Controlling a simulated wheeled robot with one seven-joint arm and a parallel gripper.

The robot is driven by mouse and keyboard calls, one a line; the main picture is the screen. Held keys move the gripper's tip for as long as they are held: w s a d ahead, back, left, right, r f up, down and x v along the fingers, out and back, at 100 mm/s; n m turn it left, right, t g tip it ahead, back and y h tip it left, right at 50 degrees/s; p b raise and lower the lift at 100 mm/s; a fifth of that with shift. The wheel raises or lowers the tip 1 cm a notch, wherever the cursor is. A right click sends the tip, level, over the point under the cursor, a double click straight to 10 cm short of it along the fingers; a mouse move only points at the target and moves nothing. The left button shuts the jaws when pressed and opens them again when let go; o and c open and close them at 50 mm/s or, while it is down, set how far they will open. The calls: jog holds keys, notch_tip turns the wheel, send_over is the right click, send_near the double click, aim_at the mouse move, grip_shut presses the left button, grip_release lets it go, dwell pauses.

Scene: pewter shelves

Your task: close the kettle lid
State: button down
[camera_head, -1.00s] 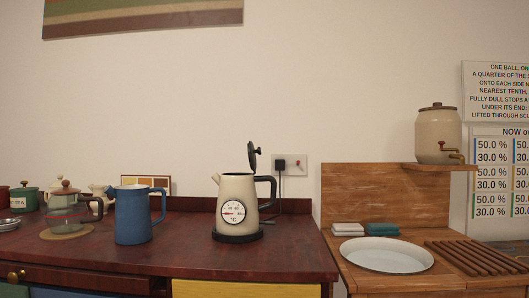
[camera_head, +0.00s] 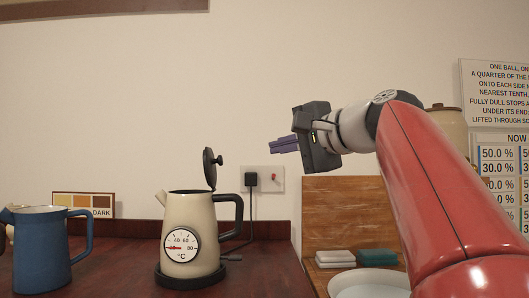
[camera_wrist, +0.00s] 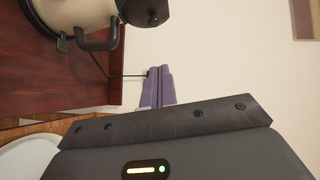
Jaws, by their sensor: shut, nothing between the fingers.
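The cream kettle (camera_head: 191,222) with a round dial stands on its black base (camera_head: 190,276) on the dark red counter. Its black lid (camera_head: 210,168) stands open, tilted up above the rim on the handle side, with its knob facing right. The black handle (camera_head: 232,214) is on the right. My gripper (camera_head: 272,147) is up and to the right of the lid, apart from it, with its purple fingers shut and empty, pointing left. In the wrist view the fingers (camera_wrist: 158,75) are together, and the kettle (camera_wrist: 75,12) and lid (camera_wrist: 143,12) show at the top, cut off by the frame edge.
A blue jug (camera_head: 42,247) stands left of the kettle. A wall socket (camera_head: 262,179) with a black plug and cord is behind it. The air between gripper and lid is clear.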

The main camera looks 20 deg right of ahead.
jog(key=w+a+f, duration=0.2)
jog(key=w+a, duration=0.5)
jog(key=w, duration=0.1)
jog(key=shift+w, duration=0.4)
jog(key=shift+r, duration=0.15)
